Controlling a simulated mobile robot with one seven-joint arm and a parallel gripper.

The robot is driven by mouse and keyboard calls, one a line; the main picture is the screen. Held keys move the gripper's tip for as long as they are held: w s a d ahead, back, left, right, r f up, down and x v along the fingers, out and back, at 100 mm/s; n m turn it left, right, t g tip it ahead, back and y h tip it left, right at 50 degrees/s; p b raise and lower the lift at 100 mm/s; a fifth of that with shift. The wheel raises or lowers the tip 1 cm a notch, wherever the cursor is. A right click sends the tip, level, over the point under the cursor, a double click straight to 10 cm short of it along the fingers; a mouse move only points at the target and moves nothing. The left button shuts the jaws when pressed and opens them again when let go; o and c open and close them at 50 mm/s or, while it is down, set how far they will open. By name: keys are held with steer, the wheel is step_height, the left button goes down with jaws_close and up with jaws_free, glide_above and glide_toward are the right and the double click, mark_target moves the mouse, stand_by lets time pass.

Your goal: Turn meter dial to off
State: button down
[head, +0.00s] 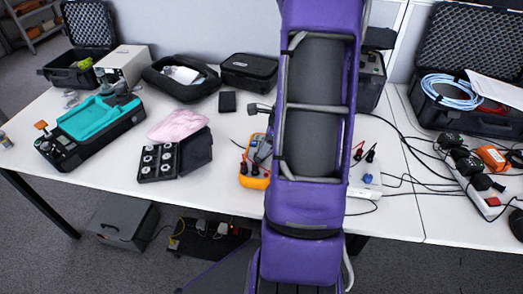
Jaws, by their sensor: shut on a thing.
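A yellow-orange handheld meter (255,181) lies on the white table near the middle, just left of my purple arm. Dark probe plugs stand at its near end. My arm covers its right side, and its dial cannot be made out. My gripper is hidden behind my own arm, so its fingertips and anything between them do not show. A small dark part sticks out left of the arm above the meter; I cannot tell what it is.
A white box with a blue knob (366,179) stands right of my arm, with cables around it. A black block with several round knobs (158,163), a pink cloth (177,126) and a teal-topped device (97,120) are at left. Open cases stand at the back.

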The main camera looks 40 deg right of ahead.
stand_by(0.3)
steer(key=n+g+y+p, duration=0.1)
steer(key=n, duration=0.2)
steer(key=shift+w+r+n, duration=0.1)
steer(key=shift+w+n, duration=0.05)
steer(key=shift+n, duration=0.25)
steer(key=shift+w+d+n+g+y+p, duration=0.15)
steer(key=shift+n+g+p, duration=0.25)
steer(key=shift+n, duration=0.55)
steer(key=shift+s+n+g+y+p, duration=0.15)
steer(key=shift+n+g+p, duration=0.2)
steer(key=shift+n, duration=0.6)
steer(key=shift+w, duration=0.1)
steer(key=shift+c, duration=2.1)
jaws_free()
steer(key=p+v, duration=0.2)
steer(key=v, duration=1.5)
